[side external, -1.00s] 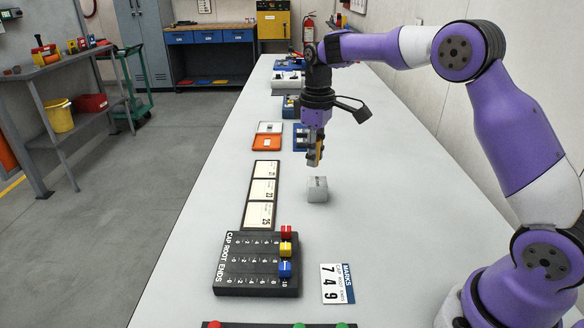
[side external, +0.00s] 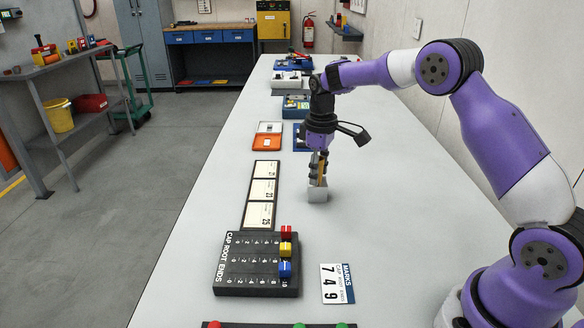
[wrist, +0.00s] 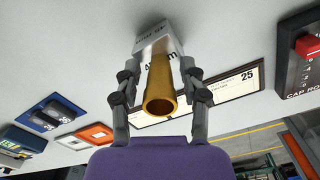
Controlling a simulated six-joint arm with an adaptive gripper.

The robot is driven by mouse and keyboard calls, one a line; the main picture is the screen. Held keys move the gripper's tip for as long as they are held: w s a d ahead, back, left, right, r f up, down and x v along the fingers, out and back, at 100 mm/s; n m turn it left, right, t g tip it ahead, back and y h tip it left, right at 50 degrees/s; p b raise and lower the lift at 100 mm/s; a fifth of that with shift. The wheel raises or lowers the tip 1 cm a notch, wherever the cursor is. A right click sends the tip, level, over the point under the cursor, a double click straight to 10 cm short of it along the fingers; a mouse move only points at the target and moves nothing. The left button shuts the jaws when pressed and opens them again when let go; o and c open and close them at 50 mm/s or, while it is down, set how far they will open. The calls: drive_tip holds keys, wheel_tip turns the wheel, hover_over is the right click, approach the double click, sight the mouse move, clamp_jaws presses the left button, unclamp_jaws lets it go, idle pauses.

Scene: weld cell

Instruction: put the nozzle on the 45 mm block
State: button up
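The nozzle is a brass-coloured tube (wrist: 160,88) seen nearly end-on in the wrist view, its open end toward the camera. My gripper (side external: 317,180) has its fingers closed around the nozzle; a thin gold strip of it (side external: 322,168) shows in the side view. The pale grey block (side external: 317,195) stands on the bench directly below my gripper. In the wrist view the block (wrist: 152,42) lies behind the nozzle's far end, its label partly hidden. The nozzle's far end is at or just over the block's top; I cannot tell whether they touch.
A black CAP ROOT ENDS board (side external: 257,263) with red, yellow and blue sliders is nearer the camera. A MARKS card (side external: 338,284) lies beside it. A strip of size cards (side external: 262,190) is left of the block. An orange tray (side external: 266,143) is farther back. The bench right of the block is clear.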

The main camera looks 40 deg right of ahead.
drive_tip(key=shift+r, duration=0.1)
wheel_tip(320, 180, up, 12)
drive_tip(key=shift+f, duration=0.2)
drive_tip(key=shift+s+a+r, duration=0.1)
drive_tip(key=shift+r, duration=0.25)
drive_tip(key=s+a+r+m+t, duration=0.25)
drive_tip(key=s+a+r, duration=0.3)
drive_tip(key=s, duration=0.45)
drive_tip(key=s+a+f+t, duration=0.1)
drive_tip(key=s+f, duration=0.2)
drive_tip(key=s, duration=0.2)
drive_tip(key=s+a+f+m+t, duration=0.1)
drive_tip(key=s+f+t, duration=0.1)
drive_tip(key=s, duration=0.3)
drive_tip(key=shift+s+a+f, duration=0.2)
drive_tip(key=shift+a+f, duration=0.2)
